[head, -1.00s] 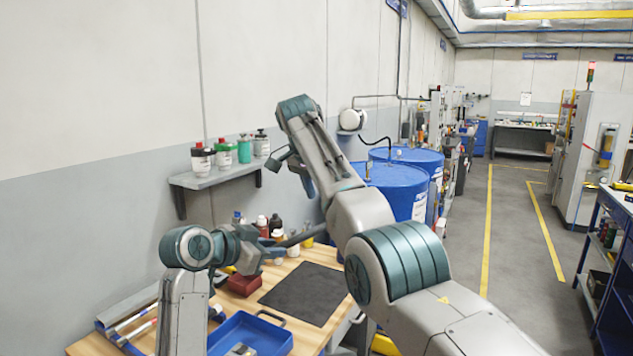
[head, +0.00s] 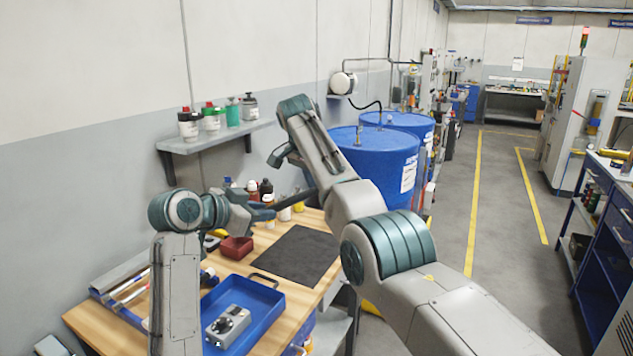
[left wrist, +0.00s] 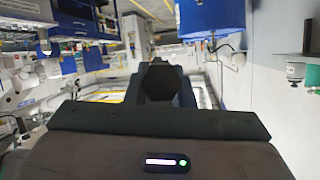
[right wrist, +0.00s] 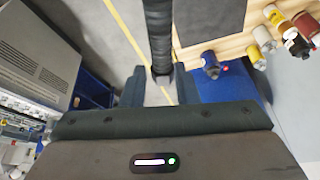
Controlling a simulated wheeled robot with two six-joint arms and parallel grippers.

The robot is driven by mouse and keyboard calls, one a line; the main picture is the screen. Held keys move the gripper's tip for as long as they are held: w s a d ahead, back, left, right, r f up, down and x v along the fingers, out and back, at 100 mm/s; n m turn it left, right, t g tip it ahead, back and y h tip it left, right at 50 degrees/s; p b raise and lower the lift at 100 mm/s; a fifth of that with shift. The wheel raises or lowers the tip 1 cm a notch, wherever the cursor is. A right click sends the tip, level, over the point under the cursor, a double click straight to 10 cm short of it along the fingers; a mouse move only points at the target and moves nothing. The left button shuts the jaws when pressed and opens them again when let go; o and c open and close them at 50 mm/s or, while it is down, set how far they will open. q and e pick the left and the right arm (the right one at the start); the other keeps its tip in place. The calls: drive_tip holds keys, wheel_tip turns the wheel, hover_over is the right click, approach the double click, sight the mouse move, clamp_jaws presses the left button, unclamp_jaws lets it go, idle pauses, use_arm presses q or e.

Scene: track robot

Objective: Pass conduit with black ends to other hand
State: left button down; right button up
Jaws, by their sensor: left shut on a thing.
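The conduit (head: 285,204) is a dark rod running right from my left gripper (head: 252,212) in the head view, then passing behind my right arm. My left gripper is shut on it above the workbench. In the left wrist view a black, faceted end (left wrist: 160,82) of the conduit faces the camera between the dark fingers. In the right wrist view the black ribbed conduit (right wrist: 158,30) comes down from the top edge to my right gripper (right wrist: 158,92). That gripper's fingers stand apart, with the conduit's end at or just beyond the gap; contact is unclear. My right gripper is hidden in the head view.
The wooden workbench (head: 95,322) holds a blue tray (head: 275,318) with a grey device, a dark mat (head: 300,257), a red bin (head: 236,248) and several bottles. A wall shelf (head: 210,141) with bottles and blue drums (head: 372,160) stand behind. The floor aisle at right is clear.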

drive_tip(key=c, duration=0.3)
use_arm(q)
drive_tip(key=c, duration=1.2)
unclamp_jaws()
use_arm(e)
clamp_jaws()
use_arm(q)
drive_tip(key=shift+o, duration=0.2)
